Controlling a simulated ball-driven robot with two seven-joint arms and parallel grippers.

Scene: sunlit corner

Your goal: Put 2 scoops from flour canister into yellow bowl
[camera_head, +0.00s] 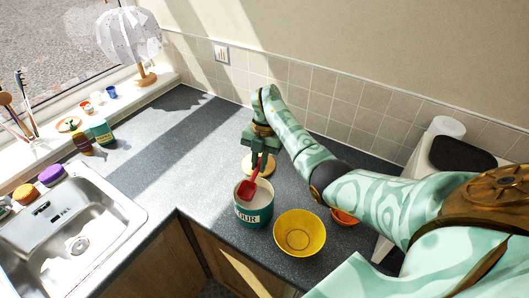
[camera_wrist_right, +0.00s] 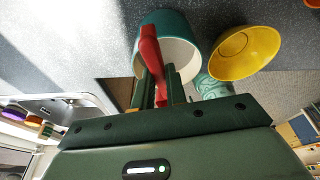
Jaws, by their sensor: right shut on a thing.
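The green flour canister (camera_head: 254,211) stands open on the counter near its front edge, with white flour visible inside. The yellow bowl (camera_head: 300,233) stands just right of it and looks empty. My right gripper (camera_head: 258,163) is above the canister, shut on a red scoop (camera_head: 248,188) whose lower end is at the canister's mouth. In the right wrist view the red scoop (camera_wrist_right: 152,50) lies between the fingers, in front of the canister (camera_wrist_right: 165,25), with the yellow bowl (camera_wrist_right: 243,54) to the right. I cannot tell whether the scoop holds flour. My left gripper is not in view.
A round wooden lid (camera_head: 257,163) lies behind the canister. An orange bowl (camera_head: 345,217) is partly hidden by my right arm. A sink (camera_head: 70,225) is at left, and a lamp (camera_head: 135,40) stands on the sill. The counter between is clear.

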